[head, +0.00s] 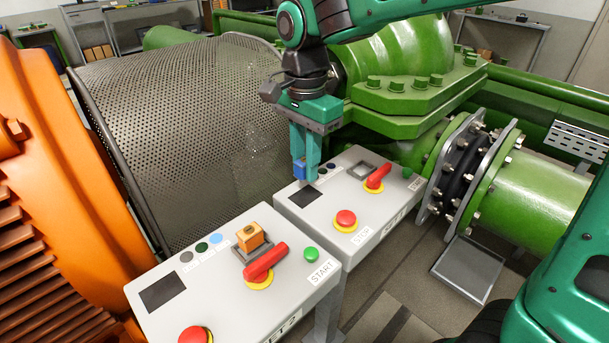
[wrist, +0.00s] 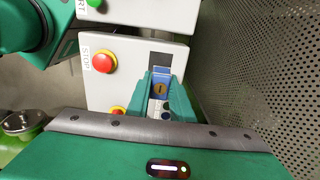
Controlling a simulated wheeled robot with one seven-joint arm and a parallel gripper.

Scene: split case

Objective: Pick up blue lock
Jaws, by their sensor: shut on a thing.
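My gripper (head: 307,165) is shut on the blue lock (head: 299,170) and points down over the left end of the far grey control box (head: 330,205). In the wrist view the blue lock (wrist: 161,90) sits between the green fingers, with a dark slot on its face. The fingers partly hide it. In the head view only a blue side of the lock shows. I cannot tell whether the lock is clear of the box's top.
The near control box (head: 215,300) carries an orange lock (head: 250,237) beside a red handle (head: 265,262). The far box has a red handle (head: 377,177) and a red stop button (head: 346,218). A perforated guard (head: 180,130) stands behind; a green pipe flange (head: 490,190) is at right.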

